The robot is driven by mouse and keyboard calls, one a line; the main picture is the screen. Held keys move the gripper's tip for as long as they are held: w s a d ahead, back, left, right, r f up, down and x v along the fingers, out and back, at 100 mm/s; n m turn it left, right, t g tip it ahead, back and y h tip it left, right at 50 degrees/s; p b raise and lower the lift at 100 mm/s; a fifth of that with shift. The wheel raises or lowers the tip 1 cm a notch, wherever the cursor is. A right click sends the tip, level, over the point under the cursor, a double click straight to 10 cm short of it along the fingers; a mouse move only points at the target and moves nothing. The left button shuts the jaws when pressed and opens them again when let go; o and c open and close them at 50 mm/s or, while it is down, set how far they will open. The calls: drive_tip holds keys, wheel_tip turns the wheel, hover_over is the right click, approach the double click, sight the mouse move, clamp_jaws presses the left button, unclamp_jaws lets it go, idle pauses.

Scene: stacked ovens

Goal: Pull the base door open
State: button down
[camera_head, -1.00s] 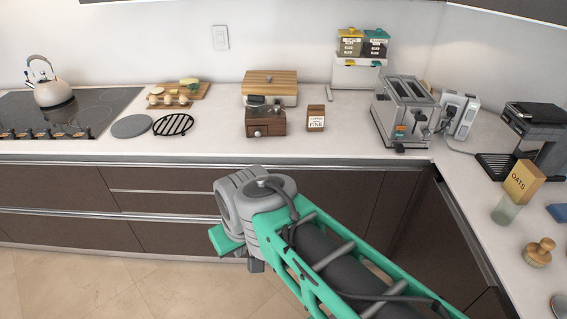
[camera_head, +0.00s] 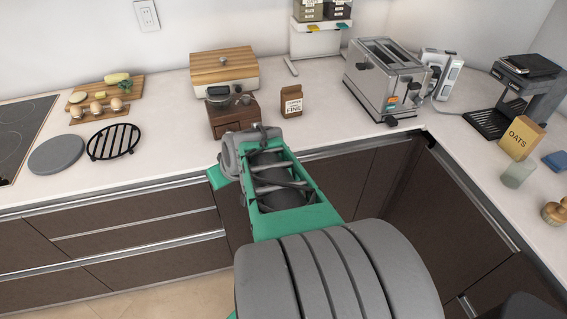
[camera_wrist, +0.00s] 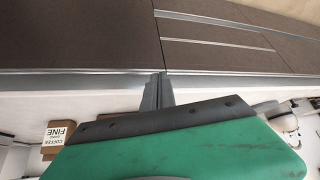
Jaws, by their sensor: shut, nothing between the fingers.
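The dark brown base door (camera_head: 340,183) is below the counter, right of the drawers, and is partly hidden by my arm. It appears closed. In the wrist view, where the scene is upside down, a brown base door panel (camera_wrist: 80,35) fills the upper left, with a metal strip along its counter-side edge. My gripper (camera_wrist: 158,80) is shut and empty, its tips at this strip near the seam between door and drawers. I cannot tell if they touch it. In the head view the fingers are hidden behind my wrist.
Drawers (camera_head: 135,232) lie left of the door. On the counter (camera_head: 190,150) above stand a wooden grinder (camera_head: 232,117), a coffee box (camera_head: 291,101) and a toaster (camera_head: 385,85). More base cabinets (camera_head: 430,210) run along the right side at the corner.

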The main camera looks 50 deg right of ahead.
drive_tip(key=s+d+f+m+t+h+b, duration=0.1)
drive_tip(key=s+d+f+m+h, duration=0.2)
drive_tip(key=d, duration=0.7)
drive_tip(key=s+d+f+m+t+h+b, duration=0.15)
drive_tip(key=s+d, duration=0.25)
drive_tip(key=d, duration=0.5)
drive_tip(key=x, duration=1)
drive_tip(key=shift+s+f+p, duration=0.3)
drive_tip(key=shift+f, duration=0.05)
drive_tip(key=shift+s+g, duration=0.1)
drive_tip(key=shift+g, duration=0.25)
